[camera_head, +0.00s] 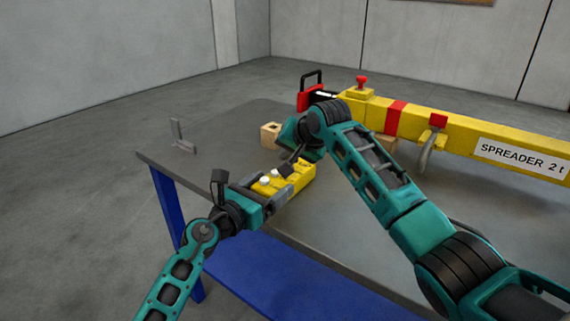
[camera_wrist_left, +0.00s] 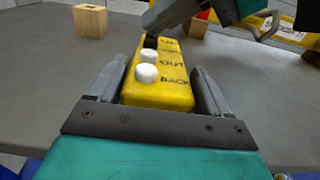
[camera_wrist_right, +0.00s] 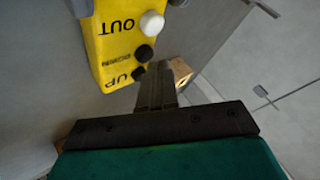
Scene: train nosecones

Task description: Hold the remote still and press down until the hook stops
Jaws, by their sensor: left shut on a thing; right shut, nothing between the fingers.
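The yellow remote (camera_head: 300,179) is at the table's near edge in the head view. The left wrist view shows it (camera_wrist_left: 160,93) with white buttons by OUT and BACK. The right wrist view shows it (camera_wrist_right: 112,45) with black buttons by DOWN (camera_wrist_right: 145,53) and UP (camera_wrist_right: 138,73). My left gripper (camera_wrist_left: 157,82) is shut on the remote, one finger along each side. My right gripper (camera_wrist_right: 156,68) is shut and empty, its tips close to the UP and DOWN buttons; I cannot tell whether they touch. A grey hook-like piece (camera_head: 426,156) hangs at the yellow beam.
The yellow beam (camera_head: 460,137) marked SPREADER 2 t lies along the table's far right. A wooden block with a hole (camera_head: 269,136) stands behind the remote. A grey bracket (camera_head: 181,138) is near the left corner of the grey table (camera_head: 225,140). Table space between them is clear.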

